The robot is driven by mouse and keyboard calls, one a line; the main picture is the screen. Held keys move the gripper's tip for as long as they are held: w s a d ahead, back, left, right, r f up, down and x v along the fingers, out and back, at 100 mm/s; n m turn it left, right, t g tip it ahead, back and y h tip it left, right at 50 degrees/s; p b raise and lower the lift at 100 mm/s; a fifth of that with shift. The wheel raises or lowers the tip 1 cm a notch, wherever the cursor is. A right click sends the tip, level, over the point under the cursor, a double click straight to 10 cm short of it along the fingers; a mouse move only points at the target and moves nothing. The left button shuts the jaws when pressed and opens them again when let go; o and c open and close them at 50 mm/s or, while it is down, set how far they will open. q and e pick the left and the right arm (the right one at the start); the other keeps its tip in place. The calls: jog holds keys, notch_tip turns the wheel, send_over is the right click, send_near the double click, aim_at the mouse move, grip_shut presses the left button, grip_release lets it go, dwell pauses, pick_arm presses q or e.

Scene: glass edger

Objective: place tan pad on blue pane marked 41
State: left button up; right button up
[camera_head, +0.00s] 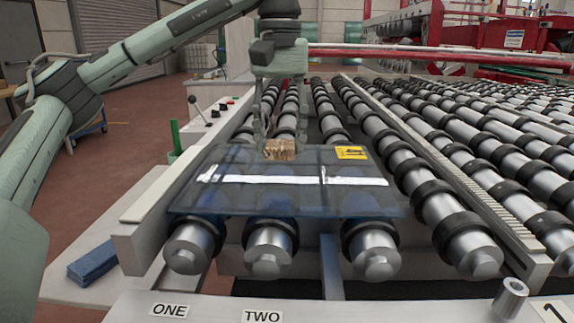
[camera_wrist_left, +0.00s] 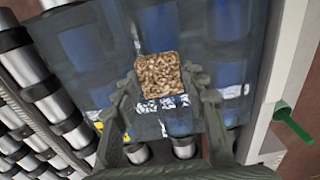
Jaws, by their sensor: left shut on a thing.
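The tan pad (camera_head: 280,150), a small speckled block, is between the fingers of my left gripper (camera_head: 279,143), which is shut on it. The pad also shows in the left wrist view (camera_wrist_left: 160,74). The blue pane (camera_head: 250,200) is a see-through sheet lying flat across the near ends of the rollers, with a white strip across it and a yellow label (camera_head: 351,153) at its far right corner. The label's marking is too small to read surely. The pad is over the pane's far part; I cannot tell whether it touches the glass. My right gripper is out of view.
Rollers with black rings (camera_head: 440,215) run under and right of the pane. A folded blue cloth (camera_head: 93,264) lies at the lower left. A green post (camera_head: 174,138) stands left of the pane. Signs ONE (camera_head: 169,310) and TWO (camera_head: 262,316) mark the front edge.

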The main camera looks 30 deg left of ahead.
aim_at(286, 158)
pick_arm(q)
jog(key=shift+s+d+f, duration=0.2)
jog(key=shift+d+f, duration=0.25)
jog(key=shift+d, duration=0.3)
notch_tip(286, 158, down, 4)
jog(key=shift+r, duration=0.2)
jog(key=shift+f, duration=0.2)
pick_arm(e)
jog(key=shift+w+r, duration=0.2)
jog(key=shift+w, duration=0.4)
pick_arm(q)
jog(key=shift+f, duration=0.1)
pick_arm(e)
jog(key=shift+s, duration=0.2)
pick_arm(q)
jog(key=o, duration=0.8)
jog(key=shift+c, duration=0.2)
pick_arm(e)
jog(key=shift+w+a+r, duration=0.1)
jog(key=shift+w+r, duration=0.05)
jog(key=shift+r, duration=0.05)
pick_arm(q)
jog(key=shift+r, duration=0.2)
